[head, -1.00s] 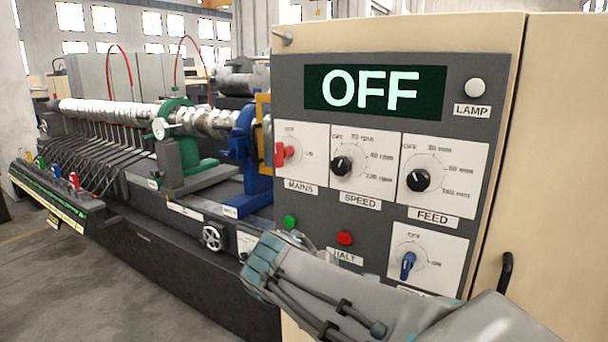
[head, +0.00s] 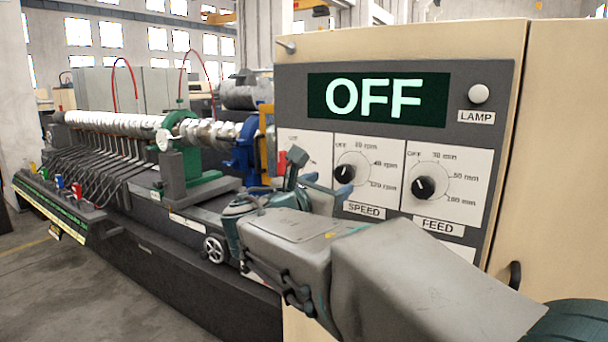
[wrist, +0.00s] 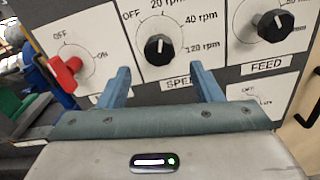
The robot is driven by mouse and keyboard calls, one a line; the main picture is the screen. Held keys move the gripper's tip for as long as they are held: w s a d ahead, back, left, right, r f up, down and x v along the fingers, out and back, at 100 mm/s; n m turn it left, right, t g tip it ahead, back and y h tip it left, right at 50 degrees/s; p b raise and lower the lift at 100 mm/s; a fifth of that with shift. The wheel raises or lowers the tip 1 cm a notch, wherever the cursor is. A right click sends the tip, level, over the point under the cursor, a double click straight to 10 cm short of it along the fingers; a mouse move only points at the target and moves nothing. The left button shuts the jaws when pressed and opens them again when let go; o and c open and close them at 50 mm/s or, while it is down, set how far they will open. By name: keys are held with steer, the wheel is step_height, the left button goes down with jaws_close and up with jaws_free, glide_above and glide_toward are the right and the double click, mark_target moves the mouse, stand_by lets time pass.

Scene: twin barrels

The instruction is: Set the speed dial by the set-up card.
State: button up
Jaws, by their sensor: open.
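The speed dial (head: 346,173) is a black knob on a white plate marked OFF and several rpm values. It also shows in the wrist view (wrist: 158,50), upper middle, with a white mark on its face; I cannot tell its exact setting. My gripper (wrist: 160,68) is open, its two blue fingers apart, just below the knob in the wrist view with nothing between them. In the head view my gripper (head: 318,180) is in front of the panel, left of and below the dial. I make out no readable set-up card.
The display (head: 376,96) reads OFF, with an unlit-looking white lamp (head: 480,94) beside it. The feed dial (head: 423,187) is right of the speed dial. The red mains switch (wrist: 66,74) is on the left. A long machine with a shaft (head: 115,121) extends leftward.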

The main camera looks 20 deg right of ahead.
mark_target(342, 177)
steer(key=x, duration=0.7)
steer(key=shift+w+d+p, duration=0.15)
steer(key=shift+d+p, duration=0.1)
steer(key=shift+p, duration=0.1)
steer(key=c, duration=1)
